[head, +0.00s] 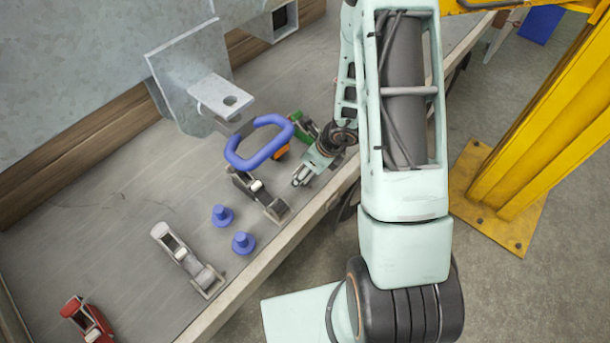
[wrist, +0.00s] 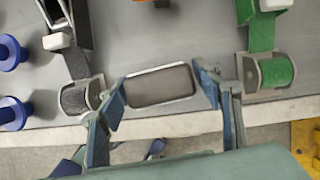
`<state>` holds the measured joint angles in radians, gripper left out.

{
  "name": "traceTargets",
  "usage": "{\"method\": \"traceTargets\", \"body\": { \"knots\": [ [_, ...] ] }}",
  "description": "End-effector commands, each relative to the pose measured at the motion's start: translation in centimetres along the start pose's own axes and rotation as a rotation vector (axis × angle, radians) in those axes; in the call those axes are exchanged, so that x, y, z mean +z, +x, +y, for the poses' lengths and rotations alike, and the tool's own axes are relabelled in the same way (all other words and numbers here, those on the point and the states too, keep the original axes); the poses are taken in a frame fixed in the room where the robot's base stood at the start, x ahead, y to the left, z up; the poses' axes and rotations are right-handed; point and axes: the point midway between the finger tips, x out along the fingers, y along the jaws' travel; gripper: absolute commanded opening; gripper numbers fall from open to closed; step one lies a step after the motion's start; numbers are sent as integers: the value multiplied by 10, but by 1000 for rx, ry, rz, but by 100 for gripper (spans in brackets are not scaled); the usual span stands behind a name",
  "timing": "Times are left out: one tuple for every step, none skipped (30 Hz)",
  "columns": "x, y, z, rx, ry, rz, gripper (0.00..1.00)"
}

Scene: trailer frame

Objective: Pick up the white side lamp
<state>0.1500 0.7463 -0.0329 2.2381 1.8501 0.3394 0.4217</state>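A flat rectangular thing with a white rim and grey face (wrist: 159,86), which looks like the white side lamp, lies at the bench edge in the wrist view. My gripper (wrist: 162,82) is open, with one finger at each short end of it. Narrow gaps seem to show at both ends; I cannot tell how high the fingertips are. In the head view my gripper (head: 302,181) is low over the front edge of the bench, and I cannot make out the lamp there.
A dark clamp-like part (head: 258,194) and a green one (wrist: 265,60) flank the gripper. A blue handle (head: 260,142), two blue knobs (head: 222,215), a whitish clamp-like part (head: 186,260) and a red one (head: 90,320) share the bench. A yellow post (head: 550,125) stands at right.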

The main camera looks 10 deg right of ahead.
Motion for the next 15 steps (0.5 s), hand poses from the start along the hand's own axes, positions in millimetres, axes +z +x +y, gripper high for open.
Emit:
{"method": "traceTargets", "body": {
  "knots": [
    [0,0,0,0,0,0,52],
    [0,0,0,0,0,0,48],
    [0,0,0,0,0,0,44],
    [0,0,0,0,0,0,40],
    [0,0,0,0,0,0,37],
    [0,0,0,0,0,0,33],
    [0,0,0,0,0,0,30],
    [0,0,0,0,0,0,26],
    [0,0,0,0,0,-1,23],
    [0,0,0,0,0,-1,23],
    [0,0,0,0,0,0,23],
    [0,0,0,0,0,-1,23],
    [0,0,0,0,0,-1,23],
    [0,0,0,0,0,-1,23],
    [0,-1,0,0,0,-1,23]
  ]
}}
